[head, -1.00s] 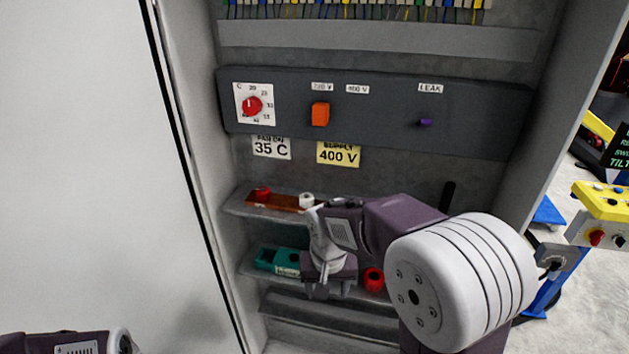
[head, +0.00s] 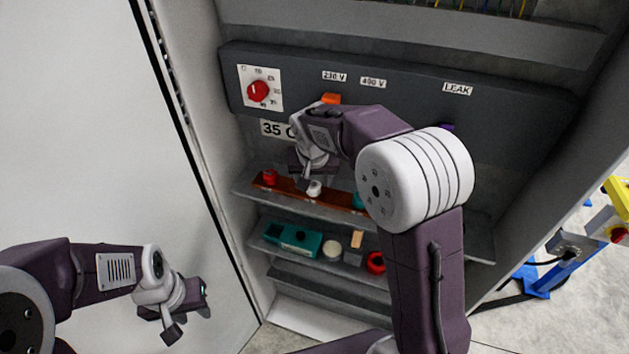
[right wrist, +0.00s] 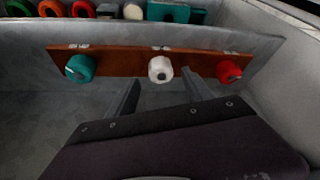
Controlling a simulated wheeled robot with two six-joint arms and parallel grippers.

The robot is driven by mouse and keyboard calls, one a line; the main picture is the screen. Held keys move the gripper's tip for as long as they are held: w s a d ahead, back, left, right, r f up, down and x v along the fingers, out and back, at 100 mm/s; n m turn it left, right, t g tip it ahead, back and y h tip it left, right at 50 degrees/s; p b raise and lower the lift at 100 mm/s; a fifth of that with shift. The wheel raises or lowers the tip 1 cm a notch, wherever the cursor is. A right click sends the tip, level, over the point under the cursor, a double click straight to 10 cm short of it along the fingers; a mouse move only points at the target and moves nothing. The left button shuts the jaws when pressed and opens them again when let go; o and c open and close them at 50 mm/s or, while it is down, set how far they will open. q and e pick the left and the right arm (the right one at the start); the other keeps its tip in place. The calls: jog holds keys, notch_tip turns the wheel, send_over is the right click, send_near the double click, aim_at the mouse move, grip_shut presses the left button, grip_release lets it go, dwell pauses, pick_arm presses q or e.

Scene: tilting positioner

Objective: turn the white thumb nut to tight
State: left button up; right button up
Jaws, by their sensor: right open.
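The white thumb nut (head: 314,188) sits at the middle of a brown bar (head: 334,200) on the upper shelf of the cabinet. It also shows in the right wrist view (right wrist: 160,69), between a teal nut (right wrist: 80,68) and a red nut (right wrist: 229,72). My right gripper (head: 312,180) is just above the white nut in the head view. In the right wrist view its open fingers (right wrist: 158,85) point at the white nut, one to each side and short of it. My left gripper (head: 187,322) is at the lower left, away from the bar; its jaw gap is unclear.
The lower shelf holds a teal block (head: 292,238), a cream round piece (head: 332,249) and a red ring (head: 375,262). Above is a dark panel with a red dial (head: 258,91) and an orange switch (head: 331,98). The cabinet door (head: 90,150) stands at left.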

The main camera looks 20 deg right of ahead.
aim_at(314, 186)
jog(key=x, duration=0.2)
jog(key=shift+w+f, duration=0.25)
jog(key=shift+f, duration=0.25)
jog(key=shift+s+a, duration=0.2)
jog(key=shift+s, duration=0.05)
jog(key=shift+d, duration=0.1)
jog(key=shift+w, duration=0.15)
jog(key=c, duration=0.5)
grip_shut()
jog(key=shift+f, duration=0.1)
